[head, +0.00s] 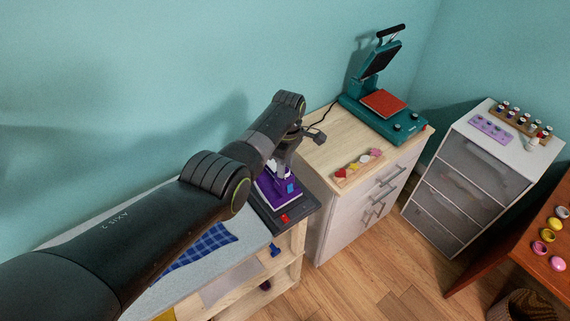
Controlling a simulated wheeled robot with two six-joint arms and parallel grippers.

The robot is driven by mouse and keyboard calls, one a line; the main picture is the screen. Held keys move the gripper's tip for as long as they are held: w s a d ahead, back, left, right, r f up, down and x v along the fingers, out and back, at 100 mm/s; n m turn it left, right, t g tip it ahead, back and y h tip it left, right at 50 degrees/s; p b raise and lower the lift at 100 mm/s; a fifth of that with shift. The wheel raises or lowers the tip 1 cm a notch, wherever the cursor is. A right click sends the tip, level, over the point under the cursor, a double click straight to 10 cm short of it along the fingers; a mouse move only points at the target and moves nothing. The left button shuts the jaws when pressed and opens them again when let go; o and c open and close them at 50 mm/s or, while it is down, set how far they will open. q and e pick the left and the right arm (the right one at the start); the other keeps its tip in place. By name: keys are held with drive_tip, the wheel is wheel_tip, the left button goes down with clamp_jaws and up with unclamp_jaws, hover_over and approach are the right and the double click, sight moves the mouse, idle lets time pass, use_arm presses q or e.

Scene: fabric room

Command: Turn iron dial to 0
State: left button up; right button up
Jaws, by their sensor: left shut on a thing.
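The purple iron (268,202) stands on a dark rest (305,207) at the right end of the ironing surface. A small red part (285,218) and a blue part (291,188) show at its front. My left arm reaches in from the left, and my left gripper (284,160) points down at the top of the iron. It is shut on the iron dial, which the fingers and wrist mostly hide. The dial's marking cannot be read. My right gripper is not in view.
A blue checked cloth (205,243) lies on the grey ironing surface (245,245). To the right, a wooden-topped cabinet (325,158) holds a teal heat press (398,127) and a tray of colored shapes (357,166). A drawer unit (478,172) stands further right.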

use_arm(q)
drive_tip(key=shift+n, duration=0.7)
drive_tip(key=o, duration=1)
drive_tip(key=shift+c, duration=0.2)
